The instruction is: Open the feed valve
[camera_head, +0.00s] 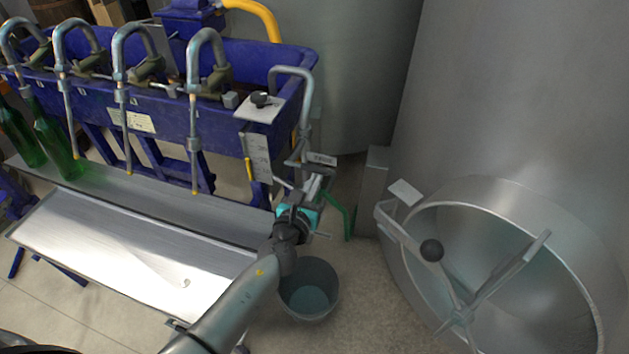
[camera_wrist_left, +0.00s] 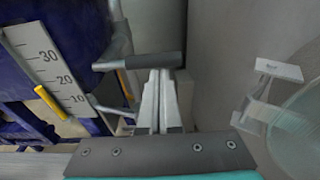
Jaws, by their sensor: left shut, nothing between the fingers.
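My left gripper (camera_head: 318,180), with a turquoise band at its base, is at the pipework at the right end of the blue filler trough. Its fingers are together and empty, and they also show in the left wrist view (camera_wrist_left: 157,90). A green bent lever (camera_head: 346,218) hangs just right of the gripper. The feed valve's body is not clearly distinguishable, as the gripper covers part of this area.
A blue trough (camera_head: 170,120) with several filling spouts stands left, green bottles (camera_head: 55,145) below. A scale plate (camera_head: 257,158) hangs beside the pipework. A grey bucket (camera_head: 309,290) stands under my left arm. A steel tank (camera_head: 530,90) with a round hatch and handwheel fills the right.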

